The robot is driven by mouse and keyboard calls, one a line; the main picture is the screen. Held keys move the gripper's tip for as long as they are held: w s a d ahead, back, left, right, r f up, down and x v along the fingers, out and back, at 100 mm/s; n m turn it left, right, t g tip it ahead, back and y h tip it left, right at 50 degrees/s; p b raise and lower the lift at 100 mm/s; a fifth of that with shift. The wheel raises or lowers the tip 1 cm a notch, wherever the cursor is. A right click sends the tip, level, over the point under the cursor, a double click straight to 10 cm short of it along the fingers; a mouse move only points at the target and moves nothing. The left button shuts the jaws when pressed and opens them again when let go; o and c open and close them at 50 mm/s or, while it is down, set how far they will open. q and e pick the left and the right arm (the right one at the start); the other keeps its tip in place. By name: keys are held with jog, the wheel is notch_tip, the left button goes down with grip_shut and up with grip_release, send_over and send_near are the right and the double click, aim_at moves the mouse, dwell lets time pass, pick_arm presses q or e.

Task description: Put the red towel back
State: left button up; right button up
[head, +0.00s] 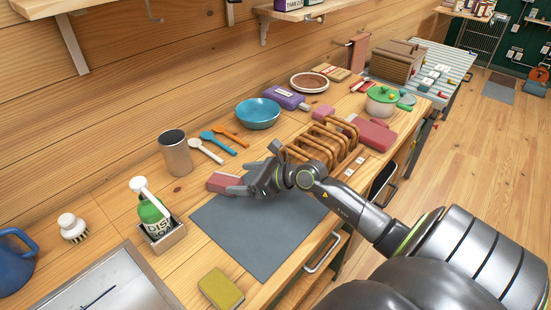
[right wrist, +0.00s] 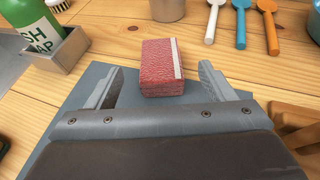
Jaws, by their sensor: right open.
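The red towel (head: 222,182) is a small folded block with a pale stripe. It lies at the back edge of the grey mat (head: 262,238) on the wooden counter. In the right wrist view the towel (right wrist: 161,62) sits just ahead of and between my open fingers. My right gripper (head: 243,184) is low over the mat, reaching toward the towel. It also shows in the right wrist view (right wrist: 161,78), holding nothing, with a finger on each side. My left gripper is not in view.
A metal cup (head: 176,154), several spoons and a blue bowl (head: 257,114) stand behind. A soap bottle (head: 153,215) in a holder is at left, by the sink (head: 108,286). A yellow sponge (head: 221,289) lies in front. A wooden rack (head: 322,143) stands right of the gripper.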

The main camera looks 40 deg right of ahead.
jog(key=v, duration=1.1)
jog(key=shift+w+r, duration=0.1)
notch_tip(320, 180, up, 6)
jog(key=p, duration=0.6)
dwell(0.4)
